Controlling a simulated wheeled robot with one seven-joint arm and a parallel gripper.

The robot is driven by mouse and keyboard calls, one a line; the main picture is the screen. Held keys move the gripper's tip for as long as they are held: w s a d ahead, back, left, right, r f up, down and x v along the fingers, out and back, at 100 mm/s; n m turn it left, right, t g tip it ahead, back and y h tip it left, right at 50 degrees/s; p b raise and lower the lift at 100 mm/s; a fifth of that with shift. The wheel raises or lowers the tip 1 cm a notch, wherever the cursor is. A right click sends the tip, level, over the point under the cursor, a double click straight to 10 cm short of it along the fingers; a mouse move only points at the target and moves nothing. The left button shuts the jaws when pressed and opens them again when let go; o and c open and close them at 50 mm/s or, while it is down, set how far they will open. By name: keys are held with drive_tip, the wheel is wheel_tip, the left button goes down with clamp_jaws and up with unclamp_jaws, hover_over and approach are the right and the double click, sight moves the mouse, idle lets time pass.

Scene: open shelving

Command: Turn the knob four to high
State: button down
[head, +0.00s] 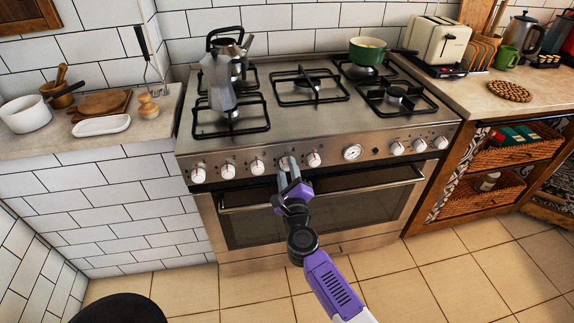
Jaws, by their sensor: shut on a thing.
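The stove (330,200) stands in the middle with a row of white knobs along its front panel. Counting from the left, the first knob (198,174), second knob (228,171) and third knob (257,167) are uncovered. My gripper (288,163) is at the panel just right of the third knob, shut on the fourth knob, which its fingers mostly hide. The fourth knob's pointer setting cannot be read. The fifth knob (313,159) sits close to the right of my fingers, apart from them.
A round dial (352,152) and several more knobs are farther right. The oven handle (345,194) runs just below my gripper. A moka pot (218,80), a kettle (232,46) and a green pan (367,50) stand on the stovetop.

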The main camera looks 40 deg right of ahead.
drive_tip(key=n+p, duration=0.2)
drive_tip(key=n, duration=0.4)
drive_tip(key=shift+t, duration=0.3)
drive_tip(key=shift+n, duration=0.3)
drive_tip(key=c, duration=0.9)
unclamp_jaws()
drive_tip(key=shift+c, duration=0.2)
drive_tip(key=p+v, duration=0.1)
drive_tip(key=v, duration=0.6)
drive_tip(key=shift+s+a, duration=0.25)
drive_tip(key=shift+s, duration=0.05)
